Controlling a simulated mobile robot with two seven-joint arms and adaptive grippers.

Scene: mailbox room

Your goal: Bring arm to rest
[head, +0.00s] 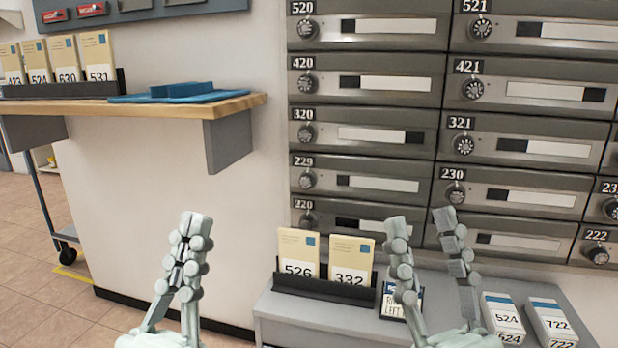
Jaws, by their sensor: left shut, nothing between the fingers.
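My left gripper (195,230) is in the lower left of the head view, pointing up, with its two fingers together and nothing between them. It shows in front of the white wall below the wooden shelf. My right gripper (421,222) is in the lower right, also pointing up. Its fingers stand apart, with a gap between them and nothing seen held. It shows in front of the grey mailboxes (362,138) and partly hides the low grey ledge.
A wooden shelf (240,103) at left holds a blue tray (185,97) and cards in a dark rack. Floor shows at left.

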